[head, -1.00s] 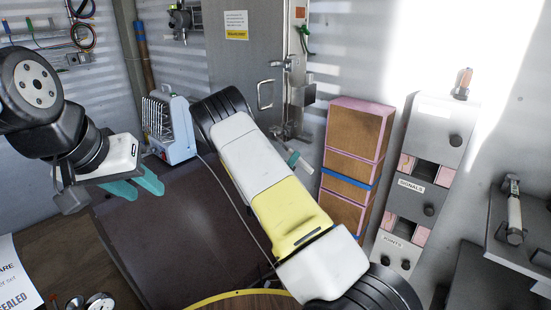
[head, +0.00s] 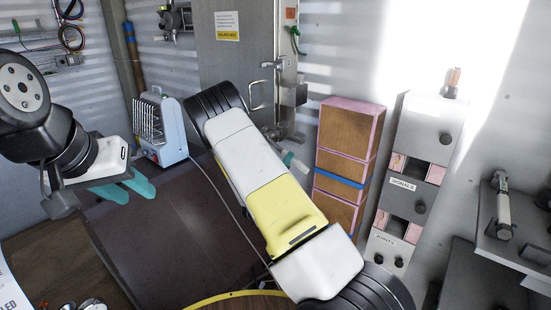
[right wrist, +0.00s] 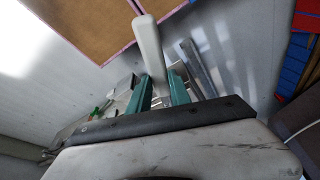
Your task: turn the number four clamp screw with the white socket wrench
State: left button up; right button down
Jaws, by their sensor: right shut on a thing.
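In the right wrist view, a white bar-like handle (right wrist: 149,45), which looks like the white socket wrench, stands between the teal fingers of my right gripper (right wrist: 160,93). My right gripper is shut on it. The wrench's far end is hidden. In the head view, a small pale piece of it (head: 297,163) shows just past my yellow and white right arm, and the right gripper is mostly hidden. My left gripper (head: 128,190) is empty, teal fingers apart, over the dark panel at left. I cannot make out the number four clamp screw in either view.
A grey metal door (head: 235,75) with latches stands at the back. A white heater (head: 161,128) stands left of my right arm. Brown pink-edged boxes (head: 346,150) and a grey drawer unit (head: 425,150) stand right. A dark panel (head: 165,230) lies below.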

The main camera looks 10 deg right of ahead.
jog(key=shift+w+d, duration=0.6)
jog(key=shift+d, duration=0.2)
jog(key=shift+w+a, duration=0.1)
dwell(2.8)
jog(key=shift+r, duration=0.15)
jog(key=c, duration=1.8)
grip_release()
grip_shut()
